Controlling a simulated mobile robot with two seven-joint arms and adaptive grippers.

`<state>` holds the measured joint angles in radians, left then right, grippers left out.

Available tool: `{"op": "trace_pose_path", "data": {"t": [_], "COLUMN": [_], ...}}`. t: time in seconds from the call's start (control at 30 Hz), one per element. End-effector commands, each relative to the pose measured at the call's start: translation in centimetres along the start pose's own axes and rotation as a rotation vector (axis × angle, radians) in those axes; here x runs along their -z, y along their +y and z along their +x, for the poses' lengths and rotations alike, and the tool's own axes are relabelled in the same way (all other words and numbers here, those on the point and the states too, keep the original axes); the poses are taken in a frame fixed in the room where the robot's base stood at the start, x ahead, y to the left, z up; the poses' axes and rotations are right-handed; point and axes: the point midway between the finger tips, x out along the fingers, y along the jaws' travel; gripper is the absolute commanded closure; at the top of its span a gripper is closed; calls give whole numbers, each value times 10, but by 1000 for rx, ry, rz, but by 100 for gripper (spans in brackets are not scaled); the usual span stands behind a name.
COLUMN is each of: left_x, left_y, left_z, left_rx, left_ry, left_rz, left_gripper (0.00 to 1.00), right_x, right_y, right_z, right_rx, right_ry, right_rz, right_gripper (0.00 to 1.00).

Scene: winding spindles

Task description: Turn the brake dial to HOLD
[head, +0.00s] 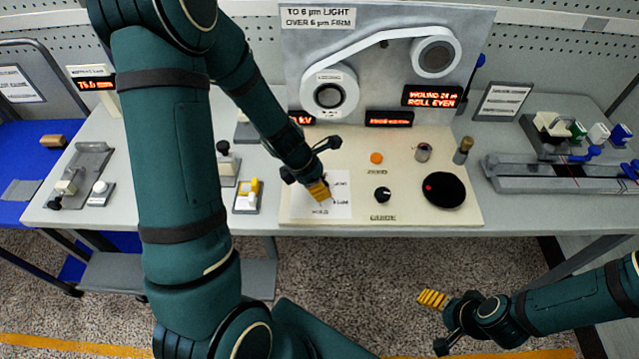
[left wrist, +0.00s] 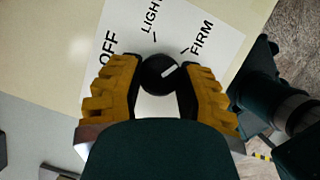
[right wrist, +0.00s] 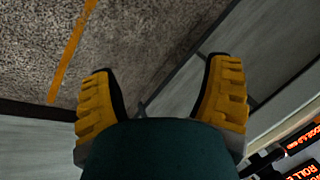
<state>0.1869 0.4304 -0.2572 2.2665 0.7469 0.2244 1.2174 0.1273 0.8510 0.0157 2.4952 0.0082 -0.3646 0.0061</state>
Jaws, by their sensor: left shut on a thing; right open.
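The brake dial is a black round knob (left wrist: 158,74) with a white pointer line, on a white card (left wrist: 215,45) marked OFF, LIGHT and FIRM. The pointer aims up and right, roughly at FIRM or slightly past it. In the head view the left gripper (head: 319,191) covers the knob on the card (head: 301,203). My right gripper (right wrist: 163,90) is open and empty over the floor, also in the head view (head: 433,318).
On the cream panel, a small black knob (head: 382,194), an orange button (head: 376,158) and a large black disc (head: 443,190) lie right of the card. Spools (head: 330,92) stand behind. A yellow-and-white switch (head: 248,195) is to the left.

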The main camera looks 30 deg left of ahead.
Motion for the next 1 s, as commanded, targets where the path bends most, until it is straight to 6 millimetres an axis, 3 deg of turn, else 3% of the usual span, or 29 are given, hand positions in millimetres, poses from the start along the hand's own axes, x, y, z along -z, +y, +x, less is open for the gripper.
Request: {"op": "trace_pose_path", "data": {"t": [0.47, 1.0], "left_x": [0, -1], "left_y": [0, 0], "left_z": [0, 0], "left_rx": [49, 238], "left_ry": [2, 1], "left_rz": [109, 558], "left_gripper": [99, 100], "right_x": [4, 14], "right_y": [-3, -13], "right_z": [-8, -36], "right_rx": [-1, -2], "right_ry": [7, 29], "right_rz": [2, 9], "right_gripper": [23, 23]}}
